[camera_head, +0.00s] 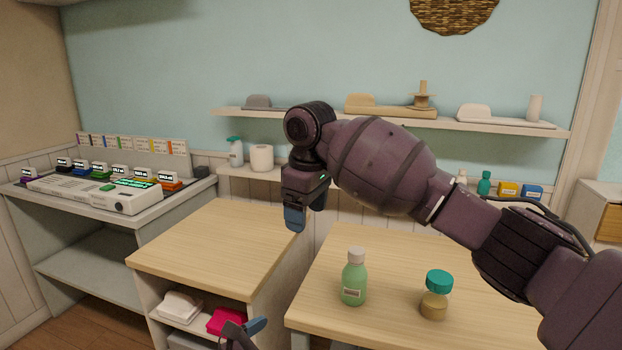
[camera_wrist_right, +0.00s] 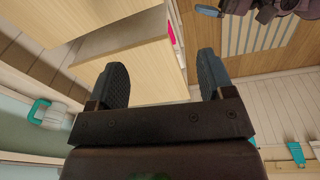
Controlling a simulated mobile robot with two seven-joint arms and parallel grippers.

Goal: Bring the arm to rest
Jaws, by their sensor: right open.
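My right arm reaches in from the right across the head view. Its gripper (camera_head: 300,215) hangs with the fingers pointing down, above the area between the two wooden-topped units. In the right wrist view the two blue-padded fingers (camera_wrist_right: 163,82) are wide apart with nothing between them. Part of my left gripper (camera_head: 246,330) shows at the bottom edge of the head view, low in front of the units. Its blue tip also shows at the top of the right wrist view (camera_wrist_right: 208,11). Whether its jaws are open is not clear.
A green bottle (camera_head: 353,282) and a teal-lidded jar (camera_head: 435,296) stand on the right wooden top (camera_head: 390,252), below my right arm. The left wooden top (camera_head: 215,240) is clear. Wall shelves (camera_head: 330,115) behind hold several items. A counter (camera_head: 150,213) with a labelled device stands left.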

